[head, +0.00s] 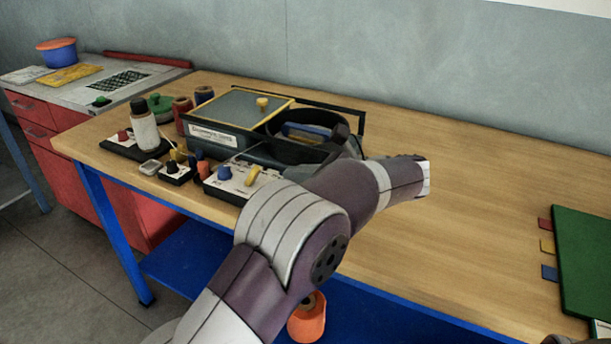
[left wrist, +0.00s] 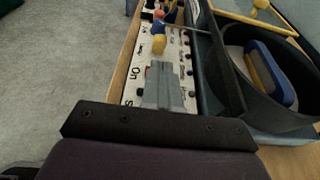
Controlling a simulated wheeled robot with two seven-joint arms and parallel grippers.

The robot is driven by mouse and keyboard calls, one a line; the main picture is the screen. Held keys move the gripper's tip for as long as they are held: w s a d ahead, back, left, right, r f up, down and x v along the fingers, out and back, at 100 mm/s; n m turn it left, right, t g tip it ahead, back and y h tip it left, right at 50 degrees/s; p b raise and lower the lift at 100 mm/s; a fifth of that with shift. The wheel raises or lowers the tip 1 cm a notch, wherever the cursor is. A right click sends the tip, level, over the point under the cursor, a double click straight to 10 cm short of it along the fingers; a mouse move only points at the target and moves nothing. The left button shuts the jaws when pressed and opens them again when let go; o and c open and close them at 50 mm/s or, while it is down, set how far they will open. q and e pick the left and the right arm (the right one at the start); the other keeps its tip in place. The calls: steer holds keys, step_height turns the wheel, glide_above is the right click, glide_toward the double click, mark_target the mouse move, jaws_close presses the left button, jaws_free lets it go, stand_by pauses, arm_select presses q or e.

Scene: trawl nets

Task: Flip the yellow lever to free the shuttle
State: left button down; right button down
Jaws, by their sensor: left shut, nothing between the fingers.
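The yellow lever (head: 252,175) stands tilted on a white control panel (head: 235,185) at the front of the dark machine. In the left wrist view the lever (left wrist: 159,44) is just beyond my fingertips. The shuttle (head: 308,131), blue with a light and yellow edge, lies in the machine's round dark recess; it also shows in the left wrist view (left wrist: 270,76). My left gripper (left wrist: 163,67) is shut and empty, its grey fingers over the panel near the printed "On"; whether they touch the lever is unclear. In the head view my arm hides these fingers.
Spools (head: 182,113) and a white bottle-like cone (head: 144,130) stand left of the machine. A green board (head: 588,255) lies at the table's right. The wooden table (head: 480,190) is clear between. An orange spool (head: 308,318) is below the front edge.

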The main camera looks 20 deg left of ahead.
mark_target(258, 173)
arm_select(q)
steer(key=x, duration=0.5)
steer(key=shift+a+f, duration=0.15)
steer(key=shift+a, duration=0.15)
steer(key=shift+a+r+h, duration=0.15)
steer(key=shift+r+h, duration=0.1)
steer(key=shift+h, duration=0.15)
